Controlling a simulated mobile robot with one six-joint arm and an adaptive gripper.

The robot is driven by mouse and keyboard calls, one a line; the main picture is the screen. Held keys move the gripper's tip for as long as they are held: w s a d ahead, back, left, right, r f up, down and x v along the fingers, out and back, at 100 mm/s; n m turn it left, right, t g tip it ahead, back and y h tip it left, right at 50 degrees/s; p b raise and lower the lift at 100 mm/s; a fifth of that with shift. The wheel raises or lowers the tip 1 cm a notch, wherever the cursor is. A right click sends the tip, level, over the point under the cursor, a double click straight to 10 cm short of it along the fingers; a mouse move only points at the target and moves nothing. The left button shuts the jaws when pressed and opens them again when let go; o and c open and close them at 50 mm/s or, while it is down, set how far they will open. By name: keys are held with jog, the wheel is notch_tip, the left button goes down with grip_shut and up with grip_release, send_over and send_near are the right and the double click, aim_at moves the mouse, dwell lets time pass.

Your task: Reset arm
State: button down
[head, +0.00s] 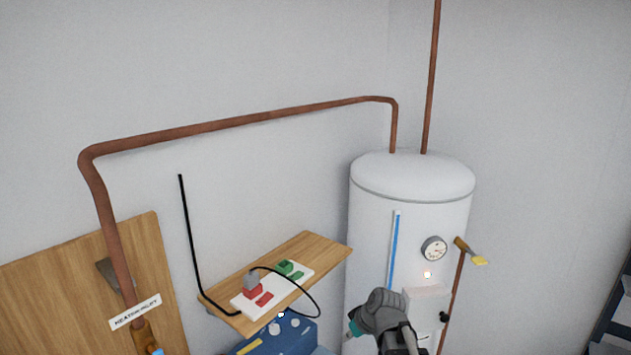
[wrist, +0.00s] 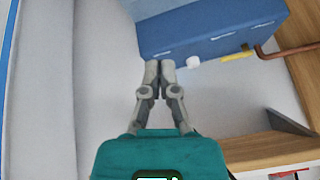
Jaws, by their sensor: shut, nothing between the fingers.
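My gripper (wrist: 159,73) is shut and empty in the wrist view, its two grey fingertips together. Beyond the tips in that view is a blue box (wrist: 215,30) on the wall; I cannot tell the distance to it. In the head view my arm's end (head: 381,318) shows at the bottom, in front of the white water tank (head: 410,177). The fingertips are not clear there.
A wooden shelf (head: 325,250) holds a white power strip (head: 245,303) with a black cable. The blue box (head: 290,331) is below it. Copper pipes (head: 240,121) run along the wall.

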jog(key=s+d+f+m+g+h+b, duration=0.3)
jog(key=s+d+f+m+b, duration=0.4)
jog(key=s+f, duration=0.4)
notch_tip(320, 180, down, 2)
jog(key=shift+s+d+g+h+b, duration=0.35)
jog(key=shift+d+h+b, duration=0.25)
jog(key=shift+h+b, duration=0.4)
